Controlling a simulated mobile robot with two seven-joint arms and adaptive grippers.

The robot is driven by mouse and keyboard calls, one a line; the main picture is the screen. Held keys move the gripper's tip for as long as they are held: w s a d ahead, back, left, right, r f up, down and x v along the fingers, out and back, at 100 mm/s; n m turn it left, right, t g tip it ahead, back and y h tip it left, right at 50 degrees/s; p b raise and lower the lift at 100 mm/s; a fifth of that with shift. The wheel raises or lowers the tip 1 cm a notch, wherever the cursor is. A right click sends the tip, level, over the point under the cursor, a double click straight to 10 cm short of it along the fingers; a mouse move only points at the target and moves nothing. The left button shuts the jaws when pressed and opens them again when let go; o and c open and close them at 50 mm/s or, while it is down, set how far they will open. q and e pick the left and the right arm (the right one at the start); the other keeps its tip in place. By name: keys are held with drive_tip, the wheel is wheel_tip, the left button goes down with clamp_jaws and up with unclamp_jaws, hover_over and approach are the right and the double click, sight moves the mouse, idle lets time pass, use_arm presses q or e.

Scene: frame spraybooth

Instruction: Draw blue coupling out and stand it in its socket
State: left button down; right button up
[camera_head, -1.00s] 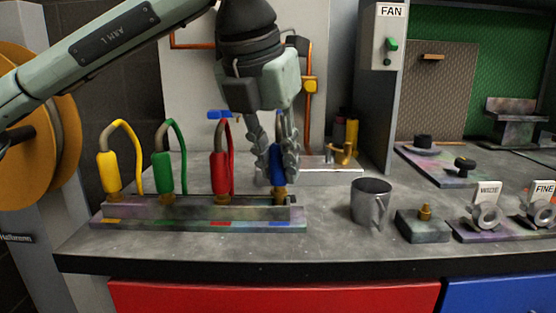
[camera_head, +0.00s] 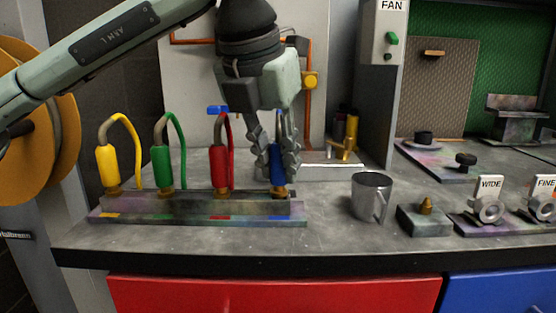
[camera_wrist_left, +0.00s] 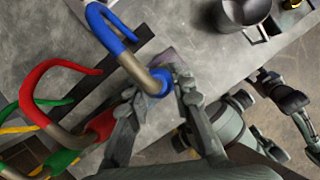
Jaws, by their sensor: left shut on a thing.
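The blue coupling (camera_head: 278,165) stands upright at the right end of the rack (camera_head: 165,205), above the rack's blue mark (camera_head: 279,217). Its brass foot is down at the rack, but I cannot tell whether it is fully seated. My left gripper (camera_head: 277,170) comes down from above, shut on the coupling, with a finger on either side. In the left wrist view, the coupling's blue hose (camera_wrist_left: 112,38) curves away from between the fingers (camera_wrist_left: 157,95). I cannot tell for certain which part is the socket.
Red (camera_head: 220,165), green (camera_head: 162,168) and yellow (camera_head: 108,167) couplings stand left of the blue one. A metal mug (camera_head: 371,197) and a block with a brass tip (camera_head: 425,221) stand to the right. Bare bench lies between rack and mug.

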use_arm(q)
drive_tip(key=shift+f, duration=0.2)
drive_tip(key=c, duration=1.3)
unclamp_jaws()
drive_tip(key=shift+o, duration=0.2)
